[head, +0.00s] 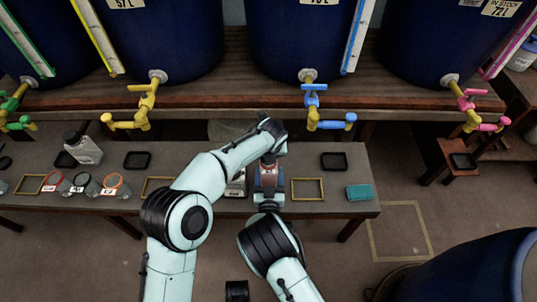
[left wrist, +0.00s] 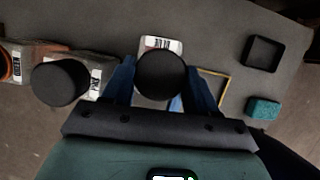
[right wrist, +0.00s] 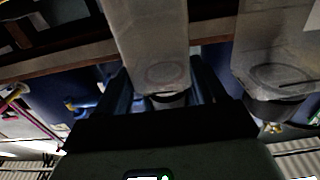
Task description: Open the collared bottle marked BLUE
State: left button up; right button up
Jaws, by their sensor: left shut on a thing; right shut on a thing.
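The bottle with the BLUE label (left wrist: 161,44) stands upright between my grippers, and its round black cap (left wrist: 160,74) faces the left wrist camera. My left gripper (left wrist: 150,88) comes from above and is shut on the cap. My right gripper (head: 268,188) is shut on the bottle body from the near side. The right wrist view shows the pale, translucent body (right wrist: 152,45) between the fingers. The collar cannot be made out. A second black-capped bottle (left wrist: 60,82) stands close beside it, mostly hidden behind my left arm in the head view.
Several jars with coloured rings (head: 115,182) and another bottle (head: 84,149) stand at the left of the bench (head: 345,207). A yellow frame (head: 307,189), a black tray (head: 334,161) and a teal sponge (head: 359,192) lie to the right. Vats with taps (head: 313,98) line the back.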

pick_arm(q)
jog(key=shift+r, duration=0.3)
jog(key=shift+r, duration=2)
pick_arm(e)
jog(key=o, duration=1.6)
